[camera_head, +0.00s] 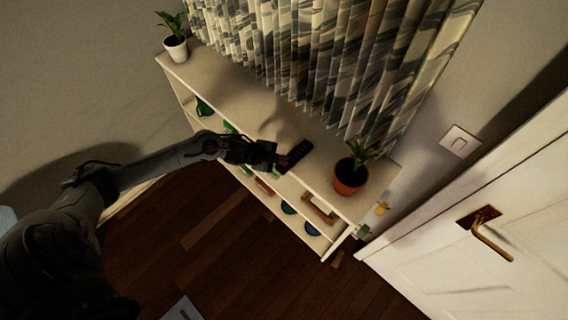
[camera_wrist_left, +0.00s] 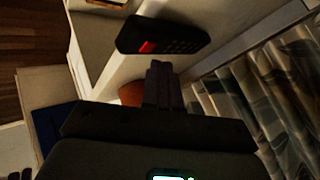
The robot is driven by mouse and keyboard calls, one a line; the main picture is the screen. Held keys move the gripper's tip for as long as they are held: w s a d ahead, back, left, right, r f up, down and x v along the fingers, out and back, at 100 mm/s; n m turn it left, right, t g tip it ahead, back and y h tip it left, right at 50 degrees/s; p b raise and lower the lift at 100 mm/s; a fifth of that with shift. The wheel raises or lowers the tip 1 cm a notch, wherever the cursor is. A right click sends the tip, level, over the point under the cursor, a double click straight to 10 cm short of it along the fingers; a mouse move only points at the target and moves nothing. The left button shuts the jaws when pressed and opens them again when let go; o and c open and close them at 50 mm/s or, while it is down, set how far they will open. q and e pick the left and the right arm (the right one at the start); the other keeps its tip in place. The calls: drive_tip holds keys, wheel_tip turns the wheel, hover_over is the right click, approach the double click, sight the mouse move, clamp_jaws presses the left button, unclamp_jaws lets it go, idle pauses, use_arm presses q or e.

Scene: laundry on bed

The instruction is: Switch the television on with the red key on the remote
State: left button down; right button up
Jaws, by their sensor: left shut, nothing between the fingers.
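The black remote (camera_head: 296,153) lies on the white shelf top, in front of the curtain. In the left wrist view the remote (camera_wrist_left: 165,36) shows a red key (camera_wrist_left: 148,47) near its left end and several dark keys to the right. My left gripper (camera_head: 281,160) reaches in from the left and is at the near end of the remote. Its fingers (camera_wrist_left: 160,72) are shut and empty, just below the remote in the left wrist view. I cannot tell whether the fingertips touch it. No television is in view. My right gripper is not in view.
A potted plant (camera_head: 350,176) stands right of the remote, and another plant (camera_head: 175,48) is at the shelf's far left end. The white shelf (camera_head: 236,84) holds several small items below. Patterned curtains (camera_head: 330,50) hang behind. A white door (camera_head: 480,250) is at right.

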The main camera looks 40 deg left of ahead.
use_arm(q)
drive_tip(key=shift+f, duration=0.2)
drive_tip(key=shift+f, duration=0.2)
drive_tip(key=shift+f, duration=0.35)
idle(0.6)
idle(0.3)
drive_tip(key=shift+r, duration=0.1)
drive_tip(key=shift+r+p, duration=0.6)
drive_tip(key=shift+r, duration=0.1)
drive_tip(key=shift+r, duration=0.1)
